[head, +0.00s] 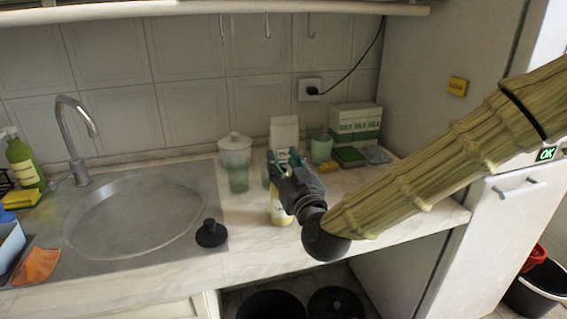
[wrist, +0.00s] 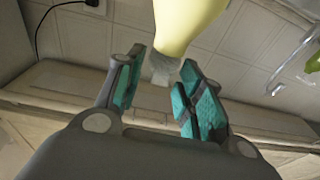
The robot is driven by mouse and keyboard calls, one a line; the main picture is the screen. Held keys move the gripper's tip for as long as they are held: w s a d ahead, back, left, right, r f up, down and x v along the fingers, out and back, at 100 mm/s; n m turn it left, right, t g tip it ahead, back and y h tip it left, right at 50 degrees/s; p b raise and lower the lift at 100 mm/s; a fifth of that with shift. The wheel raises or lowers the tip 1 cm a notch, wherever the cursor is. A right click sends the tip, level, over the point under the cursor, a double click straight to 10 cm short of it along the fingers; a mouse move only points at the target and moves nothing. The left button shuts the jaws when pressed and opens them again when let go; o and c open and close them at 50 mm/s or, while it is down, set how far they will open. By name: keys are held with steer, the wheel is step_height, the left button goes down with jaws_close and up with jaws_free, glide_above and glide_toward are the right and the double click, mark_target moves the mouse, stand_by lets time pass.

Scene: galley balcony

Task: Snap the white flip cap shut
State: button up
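A pale yellow bottle (head: 279,213) stands on the counter, mostly hidden behind my gripper (head: 284,160) in the head view. In the wrist view the bottle (wrist: 186,25) comes in from the top edge, with its narrowing end towards my gripper (wrist: 160,88). A whitish, translucent-looking cap (wrist: 161,68) is at that end, close to the gap between the teal fingertips. The fingers are spread, with space around the cap, and do not look closed on it. The cap's hinge and how far its lid stands open are not clear. The cap is hidden in the head view.
A lidded canister (head: 236,160), a white carton (head: 284,133), a green cup (head: 321,148) and a green-and-white box (head: 355,122) stand behind. A black stopper (head: 211,233) and the round sink (head: 135,222) are to the left. The counter's front edge is close.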

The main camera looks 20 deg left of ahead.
steer(key=v, duration=1.1)
steer(key=shift+s+d, duration=0.15)
steer(key=shift+s, duration=0.2)
steer(key=shift+f, duration=0.1)
steer(key=shift+c, duration=0.3)
